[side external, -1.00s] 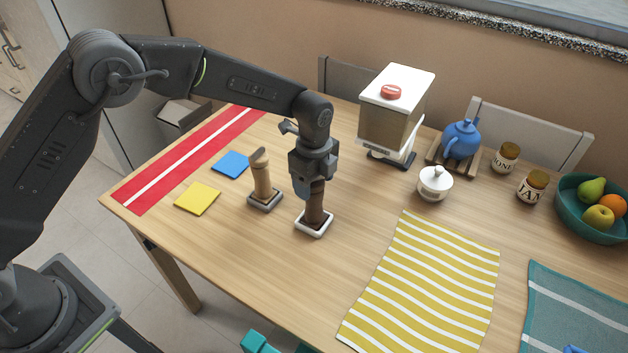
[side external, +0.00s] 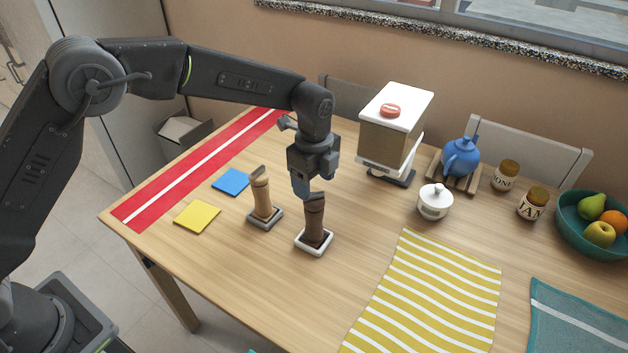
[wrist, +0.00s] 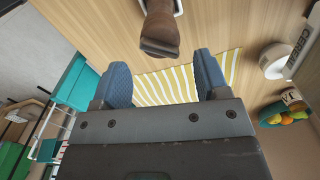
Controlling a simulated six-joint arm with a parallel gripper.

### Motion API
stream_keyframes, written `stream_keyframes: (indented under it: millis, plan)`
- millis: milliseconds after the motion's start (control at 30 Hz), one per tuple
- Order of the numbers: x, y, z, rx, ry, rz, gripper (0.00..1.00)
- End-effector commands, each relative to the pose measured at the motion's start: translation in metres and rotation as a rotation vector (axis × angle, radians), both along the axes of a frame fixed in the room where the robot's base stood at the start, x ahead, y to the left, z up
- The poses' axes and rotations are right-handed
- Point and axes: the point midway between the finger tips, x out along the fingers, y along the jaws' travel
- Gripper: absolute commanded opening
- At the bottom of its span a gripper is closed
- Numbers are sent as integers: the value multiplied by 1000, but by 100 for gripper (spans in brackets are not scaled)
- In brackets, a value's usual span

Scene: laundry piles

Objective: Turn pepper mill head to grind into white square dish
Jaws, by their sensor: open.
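A dark brown pepper mill (side external: 315,215) stands upright in the white square dish (side external: 302,247) near the middle of the table. Its top is slanted. A light wooden mill (side external: 262,193) with a similar slanted top stands in a grey square dish (side external: 275,221) just to the left. My gripper (side external: 307,190) is open and empty, pointing down just above the dark mill's head. In the wrist view, my open fingers (wrist: 161,72) are apart, and the dark mill (wrist: 160,32) shows beyond them, not between them. One fingertip partly overlaps the mill's top in the side view.
Blue (side external: 231,182) and yellow (side external: 197,217) squares lie at left near a red strip (side external: 200,168). A cereal dispenser (side external: 391,135), white sugar pot (side external: 434,203), blue teapot (side external: 461,157), jars (side external: 532,204) and fruit bowl (side external: 575,235) stand right. A striped yellow cloth (side external: 425,300) lies in front.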

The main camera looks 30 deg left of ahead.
Motion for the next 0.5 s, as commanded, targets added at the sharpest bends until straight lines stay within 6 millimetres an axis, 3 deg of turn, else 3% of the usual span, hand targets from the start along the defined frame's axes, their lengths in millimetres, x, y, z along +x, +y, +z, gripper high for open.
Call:
stream_keyframes:
  millis: [167, 500]
  plan:
    - [0, 0, 1, 0, -1, 51, 68]
    - [0, 0, 9, -1, -2, 594, 68]
